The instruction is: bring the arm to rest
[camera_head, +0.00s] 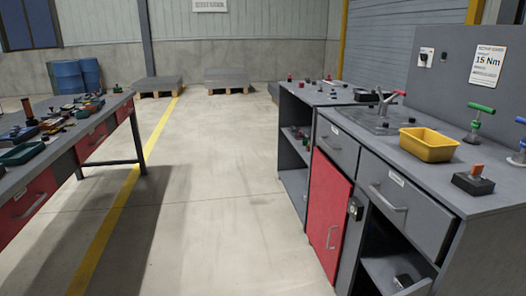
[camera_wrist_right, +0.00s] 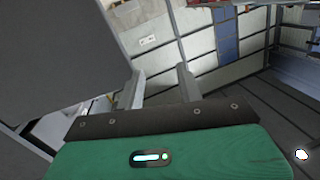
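My right gripper (camera_wrist_right: 160,84) shows in the right wrist view. Its two pale fingers stand apart with nothing between them, so it is open and empty. A grey panel fills the upper left of that view, close beyond the fingers. Neither of my arms shows in the head view. My left gripper is not in view.
A grey workbench (camera_head: 455,190) with a red door (camera_head: 328,215) stands at right, bearing a yellow bin (camera_head: 428,146), a black box with an orange top (camera_head: 473,180) and a green-handled tool (camera_head: 478,122). A cluttered table (camera_head: 75,133) stands at left. The floor (camera_head: 205,190) between is clear.

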